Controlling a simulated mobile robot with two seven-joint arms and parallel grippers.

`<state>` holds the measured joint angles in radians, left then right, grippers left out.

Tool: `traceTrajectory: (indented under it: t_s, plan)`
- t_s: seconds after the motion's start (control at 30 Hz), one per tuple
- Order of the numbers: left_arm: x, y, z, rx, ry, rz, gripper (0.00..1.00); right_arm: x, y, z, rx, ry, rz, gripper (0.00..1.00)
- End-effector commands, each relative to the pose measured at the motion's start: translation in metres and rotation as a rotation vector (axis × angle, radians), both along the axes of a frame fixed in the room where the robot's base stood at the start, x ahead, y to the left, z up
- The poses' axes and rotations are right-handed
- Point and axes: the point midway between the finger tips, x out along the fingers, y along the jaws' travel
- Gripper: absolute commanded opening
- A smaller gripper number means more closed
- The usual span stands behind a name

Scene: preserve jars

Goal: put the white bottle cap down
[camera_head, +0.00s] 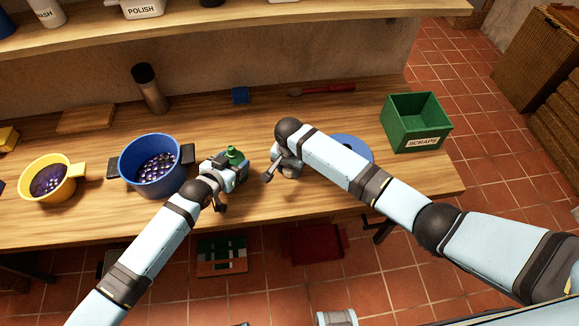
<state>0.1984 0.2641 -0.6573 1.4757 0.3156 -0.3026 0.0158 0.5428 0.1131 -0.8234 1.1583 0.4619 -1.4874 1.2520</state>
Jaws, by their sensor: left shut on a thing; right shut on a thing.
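My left gripper (236,168) is shut on a green bottle (235,154) near the middle of the wooden table (330,205). The bottle's top shows above the fingers and its lower part is hidden. My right gripper (276,160) is a short way to the right of the bottle, apart from it and low over the table. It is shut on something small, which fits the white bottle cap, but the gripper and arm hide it. I cannot see the cap itself or tell whether it touches the table.
A blue pot (143,150) and a yellow pot (45,172), both with dark contents, stand to the left. A dark-capped bottle (151,92) stands behind. A blue disc (352,142) lies partly behind my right arm. A green scraps bin (414,118) stands right. The front table strip is clear.

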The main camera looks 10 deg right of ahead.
Motion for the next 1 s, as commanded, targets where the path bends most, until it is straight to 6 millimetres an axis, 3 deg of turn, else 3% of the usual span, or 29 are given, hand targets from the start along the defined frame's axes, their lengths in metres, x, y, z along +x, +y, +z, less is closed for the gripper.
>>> traceTrajectory:
  t_s: [0.3,0.33,0.4,0.43,0.77,1.0]
  plan:
    - [0.0,0.0,0.001,-0.001,-0.002,0.0,0.26,0.0,0.001,-0.003,0.001,-0.001,0.0,0.24]
    - [0.0,0.0,0.001,-0.001,-0.002,0.0,0.26,0.0,0.0,-0.002,0.001,-0.001,0.001,0.5]
    - [0.0,0.0,0.001,-0.001,-0.002,0.0,0.26,0.0,0.0,-0.002,0.001,-0.001,0.001,0.67]
    - [0.0,0.0,0.001,-0.001,-0.002,0.0,0.26,0.0,0.0,-0.002,0.001,-0.001,0.0,0.69]
    - [0.0,0.0,0.001,-0.001,-0.002,0.0,0.26,0.001,0.0,0.002,0.0,-0.002,0.0,0.69]
    - [0.0,0.0,0.001,-0.001,-0.002,0.0,0.26,0.001,0.0,0.043,0.002,-0.004,0.0,0.69]
